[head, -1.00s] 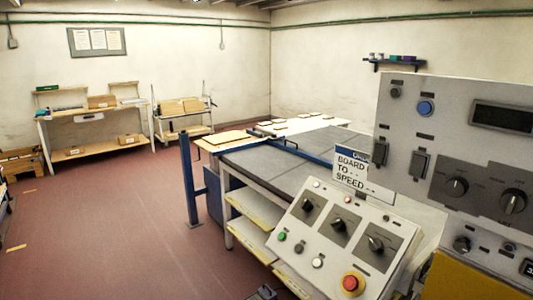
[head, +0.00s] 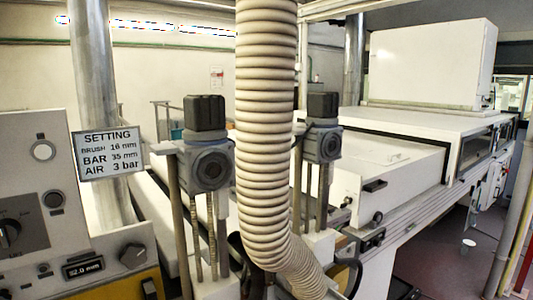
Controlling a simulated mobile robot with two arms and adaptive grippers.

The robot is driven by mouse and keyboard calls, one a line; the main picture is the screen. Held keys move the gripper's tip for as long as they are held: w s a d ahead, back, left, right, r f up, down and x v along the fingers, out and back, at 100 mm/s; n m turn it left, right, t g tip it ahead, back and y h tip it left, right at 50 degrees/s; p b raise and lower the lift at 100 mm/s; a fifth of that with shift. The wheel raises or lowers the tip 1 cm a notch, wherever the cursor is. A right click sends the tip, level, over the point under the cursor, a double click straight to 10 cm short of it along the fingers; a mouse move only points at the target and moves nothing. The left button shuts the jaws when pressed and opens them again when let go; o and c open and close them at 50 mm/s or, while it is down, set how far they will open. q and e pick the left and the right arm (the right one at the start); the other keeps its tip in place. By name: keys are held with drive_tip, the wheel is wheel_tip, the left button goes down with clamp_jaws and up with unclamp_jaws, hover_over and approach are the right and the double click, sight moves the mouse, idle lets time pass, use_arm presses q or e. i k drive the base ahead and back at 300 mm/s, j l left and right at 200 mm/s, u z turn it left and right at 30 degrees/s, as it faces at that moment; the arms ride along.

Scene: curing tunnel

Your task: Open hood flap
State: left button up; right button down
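The white tunnel housing (head: 425,122) stands at the right in the head view. A white panel (head: 385,155) with a small black handle (head: 375,185) sits at its near end, in front of the black-edged opening; it looks like the hood flap and appears lowered. The ribbed hose and a grey post hide its left part. Neither of my grippers can be made out in the view.
A thick ribbed hose (head: 265,130) hangs in front of the machine. A control panel (head: 50,220) and a settings sign (head: 108,154) are at the left. Reddish floor (head: 440,265) shows at the right.

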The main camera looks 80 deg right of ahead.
sight(384, 158)
drive_tip(key=z, duration=3.45)
